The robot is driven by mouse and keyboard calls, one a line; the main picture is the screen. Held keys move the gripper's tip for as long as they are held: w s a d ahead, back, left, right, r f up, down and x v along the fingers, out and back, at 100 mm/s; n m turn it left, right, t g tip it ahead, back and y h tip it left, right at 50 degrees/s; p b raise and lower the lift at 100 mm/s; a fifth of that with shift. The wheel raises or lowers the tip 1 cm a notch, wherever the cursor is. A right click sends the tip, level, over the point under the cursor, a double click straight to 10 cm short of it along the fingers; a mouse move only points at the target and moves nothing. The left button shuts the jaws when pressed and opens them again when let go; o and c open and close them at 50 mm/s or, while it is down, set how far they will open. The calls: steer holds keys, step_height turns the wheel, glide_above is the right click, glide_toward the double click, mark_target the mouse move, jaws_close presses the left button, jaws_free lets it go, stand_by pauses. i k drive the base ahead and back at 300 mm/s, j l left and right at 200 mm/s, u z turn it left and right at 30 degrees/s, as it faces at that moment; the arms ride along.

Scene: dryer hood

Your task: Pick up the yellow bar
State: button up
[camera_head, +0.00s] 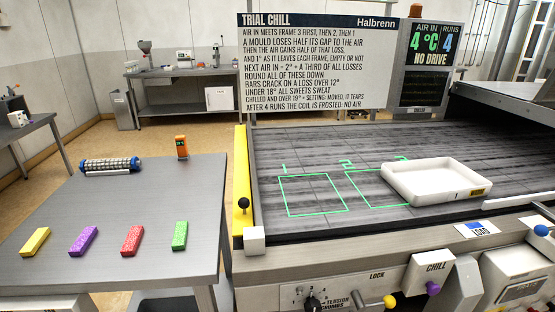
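The yellow bar (36,241) lies flat on the grey metal table (150,215) at the left, near its left front edge. It is the leftmost of a row of coloured bars. Nothing touches it and its top is fully visible. My gripper does not show in the head camera view.
Purple (83,240), red (132,239) and green (180,235) bars lie right of it. A blue-capped roller (110,165) and an orange device (182,147) stand behind.

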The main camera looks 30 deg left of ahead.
mark_target(32, 245)
steer(key=u, duration=0.45)
steer(key=j+u, duration=0.1)
steer(key=u, duration=0.8)
steer(key=j+u, duration=0.15)
steer(key=u, duration=0.75)
steer(key=i+j+z, duration=0.3)
steer(key=i, duration=0.3)
steer(key=i+j+z, duration=0.35)
steer(key=i+j, duration=0.2)
